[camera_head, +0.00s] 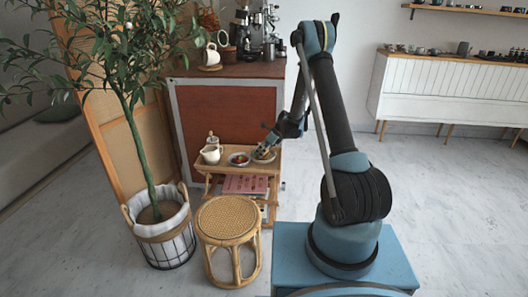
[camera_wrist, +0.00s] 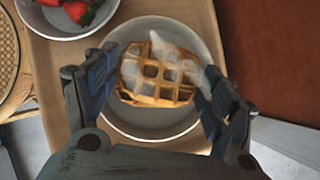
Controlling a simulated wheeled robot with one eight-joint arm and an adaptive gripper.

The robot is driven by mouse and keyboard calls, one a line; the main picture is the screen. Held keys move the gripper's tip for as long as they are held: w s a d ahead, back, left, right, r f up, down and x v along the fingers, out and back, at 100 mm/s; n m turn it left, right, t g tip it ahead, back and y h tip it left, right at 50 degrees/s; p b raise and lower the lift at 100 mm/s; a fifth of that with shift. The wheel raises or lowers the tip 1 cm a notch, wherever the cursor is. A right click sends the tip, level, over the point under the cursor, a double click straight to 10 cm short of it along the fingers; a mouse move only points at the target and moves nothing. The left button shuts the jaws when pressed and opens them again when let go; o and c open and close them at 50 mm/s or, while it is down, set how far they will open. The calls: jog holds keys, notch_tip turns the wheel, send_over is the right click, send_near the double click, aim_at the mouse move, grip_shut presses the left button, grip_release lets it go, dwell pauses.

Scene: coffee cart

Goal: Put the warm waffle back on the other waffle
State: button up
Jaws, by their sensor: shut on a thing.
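The warm waffle (camera_wrist: 155,80) is golden brown with a square grid, and pale steam rises from it. My gripper (camera_wrist: 160,66) is shut on it, with one finger at its left side and one at its right. A round pale plate (camera_wrist: 152,133) lies beneath the waffle. In the head view my gripper (camera_head: 262,150) is low over the plate (camera_head: 272,158) at the right end of a small wooden tray table. The other waffle cannot be made out apart from the held one, and the gap below the held waffle cannot be judged.
A bowl of strawberries (camera_head: 238,160) stands just left of the plate, and a white pitcher (camera_head: 210,154) is further left on the wooden tray table (camera_head: 227,170). A cabinet (camera_head: 225,115) rises close behind. A rattan stool (camera_head: 228,220) and a potted tree (camera_head: 158,215) stand in front and left.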

jog(key=o, duration=1.1)
jog(key=s+d+r+n, duration=0.2)
jog(key=s+d+r, duration=0.2)
jog(key=r, duration=0.3)
jog(key=s+d+r+n+h, duration=0.1)
jog(key=s+d+r, duration=0.3)
jog(key=r, duration=0.4)
jog(key=s+d+r+n, duration=0.2)
jog(key=s+d+r, duration=0.2)
jog(key=r, duration=0.3)
jog(key=s+d+r+n+h, duration=0.1)
jog(key=s+d+r+n, duration=0.2)
jog(key=s, duration=0.4)
jog(key=s+d+r+n+h, duration=0.1)
jog(key=s+d+r+n, duration=0.25)
jog(key=s, duration=0.35)
jog(key=s+d+f+n+h, duration=0.1)
jog(key=s+d+n, duration=0.1)
jog(key=s, duration=0.7)
jog(key=s+d+f+n+h, duration=0.1)
jog(key=s+d+f+n, duration=0.1)
jog(key=s+n, duration=0.3)
jog(key=s+d+f+n+h, duration=0.1)
jog(key=s+d+n, duration=0.3)
jog(key=s, duration=0.8)
jog(key=shift+s+d+f+n, duration=0.1)
jog(key=shift+s+f+n, duration=0.15)
jog(key=shift+s, duration=0.15)
